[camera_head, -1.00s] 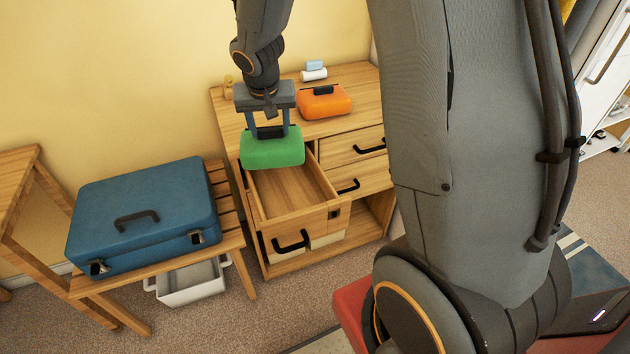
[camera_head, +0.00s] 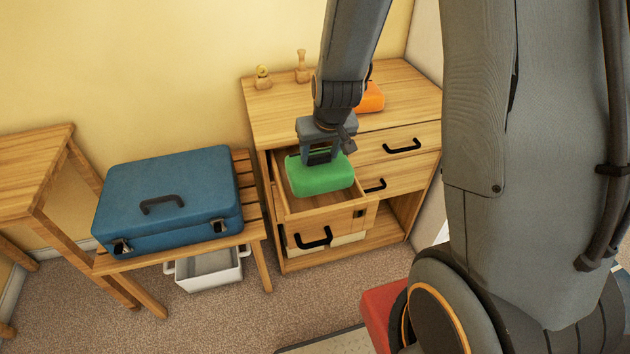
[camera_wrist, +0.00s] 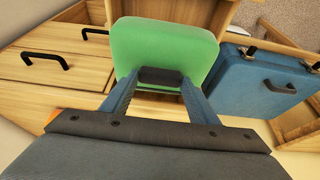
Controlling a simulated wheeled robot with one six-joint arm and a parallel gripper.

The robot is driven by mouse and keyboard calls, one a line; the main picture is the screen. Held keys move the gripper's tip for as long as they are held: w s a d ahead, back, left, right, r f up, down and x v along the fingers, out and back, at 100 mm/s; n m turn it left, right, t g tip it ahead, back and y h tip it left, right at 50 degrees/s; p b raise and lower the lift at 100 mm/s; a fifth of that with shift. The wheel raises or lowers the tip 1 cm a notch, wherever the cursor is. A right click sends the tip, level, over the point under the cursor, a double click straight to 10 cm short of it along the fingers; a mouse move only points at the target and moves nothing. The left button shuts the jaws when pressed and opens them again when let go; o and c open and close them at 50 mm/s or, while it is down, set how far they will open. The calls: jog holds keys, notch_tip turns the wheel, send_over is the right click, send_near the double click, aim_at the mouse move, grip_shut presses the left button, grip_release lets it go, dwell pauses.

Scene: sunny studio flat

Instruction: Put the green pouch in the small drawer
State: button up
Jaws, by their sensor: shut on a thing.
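The green pouch (camera_head: 320,177) hangs from my gripper (camera_head: 320,155), which is shut on its dark handle. The pouch is over the open small drawer (camera_head: 328,218) at the upper left of the wooden dresser, and seems to be at or just above its rim. I cannot tell whether it touches the drawer floor, which it mostly hides. In the wrist view the green pouch (camera_wrist: 165,50) is beyond my gripper (camera_wrist: 160,80), whose two blue-grey fingers reach to the handle. The open drawer's wood (camera_wrist: 235,15) shows behind it.
An orange pouch (camera_head: 370,97) sits on the dresser top (camera_head: 290,105), partly behind my arm, with small wooden items (camera_head: 302,68) at the back. Closed drawers (camera_head: 400,146) lie to the right. A blue suitcase (camera_head: 170,195) rests on a slatted bench left, above a white bin (camera_head: 210,270).

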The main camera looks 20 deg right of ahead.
jog(key=shift+f+p, duration=0.65)
jog(key=shift+f, duration=3.75)
jog(key=shift+f, duration=0.1)
jog(key=o, duration=1.6)
jog(key=shift+r, duration=0.25)
jog(key=b+v, duration=0.1)
jog(key=v, duration=1)
jog(key=shift+s+r, duration=0.1)
jog(key=shift+r, duration=0.2)
jog(key=s+r+g, duration=0.1)
jog(key=s, duration=0.3)
jog(key=s+r+g, duration=0.1)
jog(key=s+r, duration=0.1)
jog(key=s, duration=0.1)
jog(key=s+r+g, duration=0.1)
jog(key=s+r, duration=0.1)
jog(key=s, duration=0.2)
jog(key=shift+s, duration=0.3)
